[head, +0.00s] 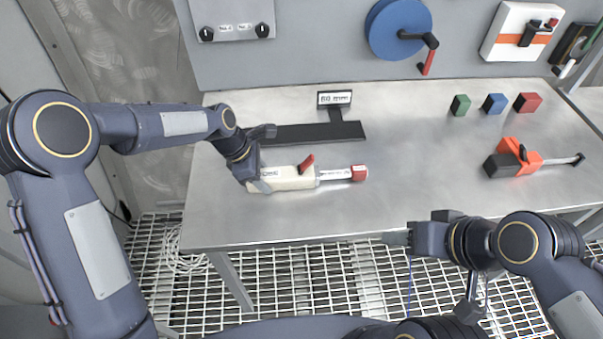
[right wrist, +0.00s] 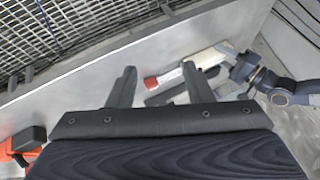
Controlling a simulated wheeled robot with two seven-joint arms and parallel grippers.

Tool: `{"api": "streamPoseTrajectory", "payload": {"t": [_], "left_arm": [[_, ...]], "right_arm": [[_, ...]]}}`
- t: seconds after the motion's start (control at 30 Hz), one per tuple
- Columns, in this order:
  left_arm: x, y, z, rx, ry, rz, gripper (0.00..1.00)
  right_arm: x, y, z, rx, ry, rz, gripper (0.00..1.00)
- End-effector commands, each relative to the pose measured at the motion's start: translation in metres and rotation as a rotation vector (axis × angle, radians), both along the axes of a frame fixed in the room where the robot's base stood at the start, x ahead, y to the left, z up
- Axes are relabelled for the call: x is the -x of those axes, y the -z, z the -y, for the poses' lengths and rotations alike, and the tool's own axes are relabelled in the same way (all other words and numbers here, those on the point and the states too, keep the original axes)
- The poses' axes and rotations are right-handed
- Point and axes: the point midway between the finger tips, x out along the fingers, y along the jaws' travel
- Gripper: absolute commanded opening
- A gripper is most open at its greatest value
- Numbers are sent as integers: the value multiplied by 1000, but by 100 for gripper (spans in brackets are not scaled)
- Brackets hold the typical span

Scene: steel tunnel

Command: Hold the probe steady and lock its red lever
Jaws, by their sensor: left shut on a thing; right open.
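The probe (head: 290,181) is a cream body with a silvery shaft and a red tip (head: 359,173). It lies along the steel table, tip to the right. Its red lever (head: 307,164) sticks up at a slant from the body's right end. My left gripper (head: 257,178) is shut on the left end of the probe. My right gripper (head: 396,238) is open and empty at the table's front edge, right of and nearer than the probe. In the right wrist view the probe (right wrist: 208,57) lies beyond the open fingers (right wrist: 157,82); its lever cannot be made out there.
A black stand with a white label (head: 334,98) is behind the probe. An orange and black tool (head: 517,160) lies at the right, with green, blue and red blocks (head: 494,104) behind it. A blue reel (head: 396,28) is on the back panel. The middle of the table (head: 420,140) is clear.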

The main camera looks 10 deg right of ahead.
Motion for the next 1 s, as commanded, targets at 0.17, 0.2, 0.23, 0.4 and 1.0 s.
{"api": "streamPoseTrajectory", "payload": {"t": [0.17,0.2,0.23,0.4,1.0], "left_arm": [[0,0,0,0,0,0,16],[0,0,0,0,0,0,16],[0,0,0,0,0,0,16],[0,0,0,0,0,0,16],[0,0,0,0,0,1,16]], "right_arm": [[-8,-5,-1,-54,32,-68,23],[-12,-7,-2,-82,51,-102,17],[-16,-9,-2,-107,67,-133,13],[-51,-19,-6,-290,186,-358,0],[-218,28,-3,-951,600,-1199,0]]}}
